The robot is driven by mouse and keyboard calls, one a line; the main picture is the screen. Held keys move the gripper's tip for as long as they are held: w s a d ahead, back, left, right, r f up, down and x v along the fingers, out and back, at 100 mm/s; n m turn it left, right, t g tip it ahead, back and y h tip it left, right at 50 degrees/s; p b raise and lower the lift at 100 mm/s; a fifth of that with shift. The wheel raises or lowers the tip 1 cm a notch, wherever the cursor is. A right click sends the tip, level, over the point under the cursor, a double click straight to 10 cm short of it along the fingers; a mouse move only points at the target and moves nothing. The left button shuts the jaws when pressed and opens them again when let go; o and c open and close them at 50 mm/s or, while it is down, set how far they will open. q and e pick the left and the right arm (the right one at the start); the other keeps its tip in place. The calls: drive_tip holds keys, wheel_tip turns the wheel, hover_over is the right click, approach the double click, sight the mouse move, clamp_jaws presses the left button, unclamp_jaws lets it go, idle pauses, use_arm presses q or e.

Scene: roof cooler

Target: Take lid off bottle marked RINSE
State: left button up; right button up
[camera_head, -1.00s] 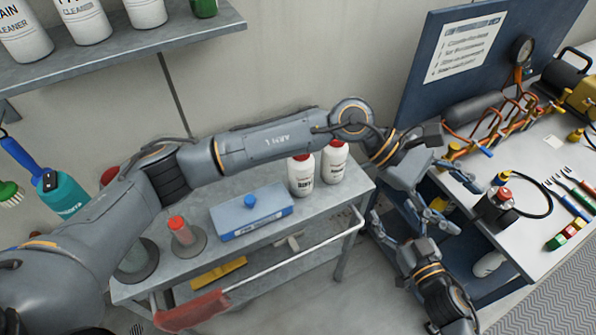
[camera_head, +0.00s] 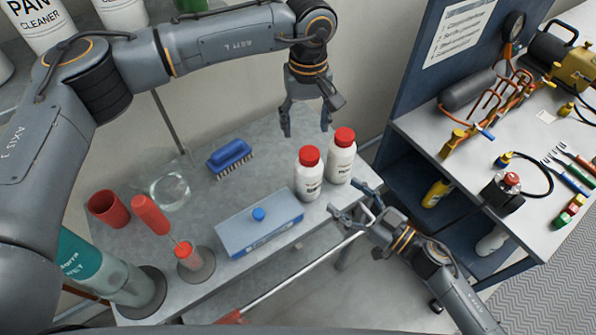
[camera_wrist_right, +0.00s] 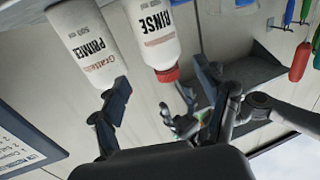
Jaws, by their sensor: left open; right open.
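Two white bottles with red lids stand upright on the grey cart. The left bottle (camera_head: 308,182) matches the one marked RINSE in the right wrist view (camera_wrist_right: 150,32); its red lid (camera_head: 309,156) is on. The PRIMER bottle (camera_head: 340,164) stands just right of it; in the right wrist view (camera_wrist_right: 85,45) a finger hides its lid. My left gripper (camera_head: 306,120) is open and empty, pointing down above and behind the bottles. My right gripper (camera_head: 353,203) is open and empty at the front right of the bottles; its fingers also show in the right wrist view (camera_wrist_right: 165,100).
A blue workbench (camera_head: 420,135) with tools stands at right.

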sight(319, 176)
use_arm(q)
drive_tip(key=shift+s+d+r, duration=0.3)
drive_tip(key=shift+s+d, duration=0.4)
drive_tip(key=shift+d, duration=0.25)
use_arm(e)
drive_tip(key=x, duration=0.3)
drive_tip(key=shift+r, duration=0.35)
use_arm(q)
drive_tip(key=shift+w+a+f, duration=0.2)
drive_tip(key=shift+w+a, duration=0.25)
drive_tip(key=shift+a, duration=0.15)
use_arm(e)
drive_tip(key=x, duration=0.7)
drive_tip(key=shift+w+f, duration=0.1)
drive_tip(key=shift+f, duration=0.05)
use_arm(q)
drive_tip(key=shift+s+d+r, duration=0.1)
drive_tip(key=shift+s+d, duration=0.1)
drive_tip(key=shift+d, duration=0.1)
use_arm(e)
drive_tip(key=shift+w+a, duration=0.4)
drive_tip(key=shift+a, duration=0.1)
use_arm(q)
drive_tip(key=shift+w+a, duration=0.1)
use_arm(e)
drive_tip(key=shift+w+a, duration=0.15)
drive_tip(key=shift+a, duration=0.05)
